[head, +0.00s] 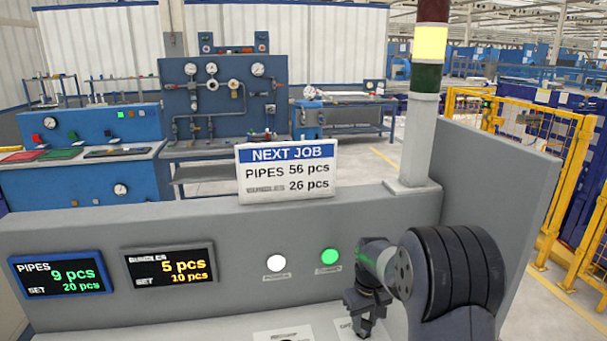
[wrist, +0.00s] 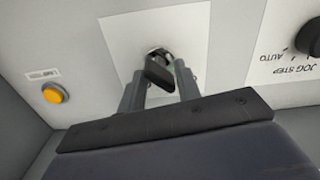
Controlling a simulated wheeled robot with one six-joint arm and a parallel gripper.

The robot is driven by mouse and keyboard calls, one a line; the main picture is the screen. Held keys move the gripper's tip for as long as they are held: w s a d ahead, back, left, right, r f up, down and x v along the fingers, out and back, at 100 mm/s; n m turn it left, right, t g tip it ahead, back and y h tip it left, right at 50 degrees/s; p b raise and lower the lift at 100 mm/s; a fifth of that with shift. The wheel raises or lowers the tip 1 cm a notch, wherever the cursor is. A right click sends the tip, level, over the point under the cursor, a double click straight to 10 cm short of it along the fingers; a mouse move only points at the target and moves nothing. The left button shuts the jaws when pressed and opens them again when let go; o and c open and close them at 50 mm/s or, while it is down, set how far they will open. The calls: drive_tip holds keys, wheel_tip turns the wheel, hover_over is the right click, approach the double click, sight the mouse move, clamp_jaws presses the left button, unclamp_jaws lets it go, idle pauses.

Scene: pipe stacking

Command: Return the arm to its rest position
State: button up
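My gripper (head: 366,325) points down over the grey console's sloped front in the head view, beside a partly hidden white label. In the wrist view, its two grey fingers (wrist: 160,82) stand apart, one on each side of a dark switch lever (wrist: 160,72) with a round metal base on a white plate (wrist: 115,45). I see a gap between fingers and lever, but cannot tell how deep the fingers reach around it. My arm comes in from the lower right of the head view.
The console (head: 230,235) carries a pipes display (head: 62,274), a bundles display (head: 170,266), a white button (head: 276,263) and a lit green button (head: 329,256). A signal tower (head: 424,120) glows yellow. An orange button (wrist: 52,93) and a black selector knob (wrist: 311,38) flank the lever.

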drive_tip(key=m, duration=0.4)
drive_tip(key=shift+m+p, duration=0.4)
idle(0.4)
